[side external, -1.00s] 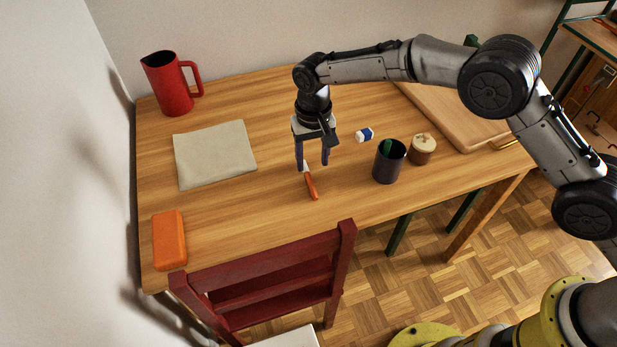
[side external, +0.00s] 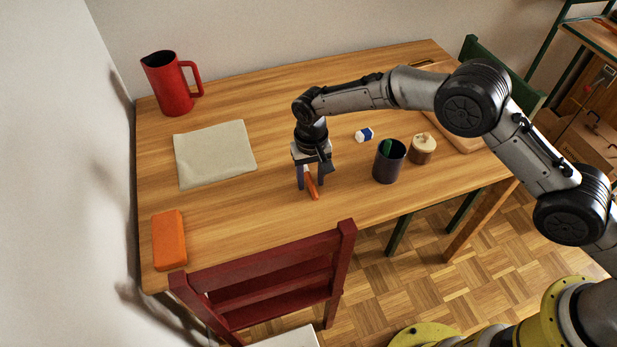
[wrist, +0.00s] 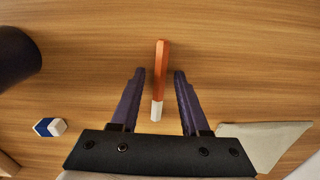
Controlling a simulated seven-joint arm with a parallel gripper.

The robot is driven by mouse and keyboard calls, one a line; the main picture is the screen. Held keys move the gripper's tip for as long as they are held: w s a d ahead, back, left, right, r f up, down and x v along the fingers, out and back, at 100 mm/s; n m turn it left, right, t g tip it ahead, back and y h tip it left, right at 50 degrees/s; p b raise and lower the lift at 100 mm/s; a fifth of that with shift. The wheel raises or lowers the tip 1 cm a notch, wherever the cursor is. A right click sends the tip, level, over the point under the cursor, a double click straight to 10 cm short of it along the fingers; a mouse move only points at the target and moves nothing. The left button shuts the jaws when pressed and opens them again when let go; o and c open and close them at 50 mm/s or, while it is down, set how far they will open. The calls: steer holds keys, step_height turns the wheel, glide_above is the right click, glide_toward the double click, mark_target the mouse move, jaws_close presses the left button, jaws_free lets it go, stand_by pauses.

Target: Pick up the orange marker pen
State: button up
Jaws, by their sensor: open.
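The orange marker pen (side external: 312,188) with a white end lies on the wooden table. In the wrist view the pen (wrist: 161,68) points away from me, its white end between the two fingers. My gripper (side external: 311,186) is open and pointing down, low over the table, with one finger on each side of the pen. In the wrist view the open fingers (wrist: 159,74) show a gap on both sides of the pen, so they are not touching it. In the side view part of the pen is hidden behind my gripper.
A cloth (side external: 214,153), red jug (side external: 172,88) and orange block (side external: 169,240) are left. A red chair (side external: 273,279) stands in front.

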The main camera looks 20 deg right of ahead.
jaws_close()
stand_by(0.6)
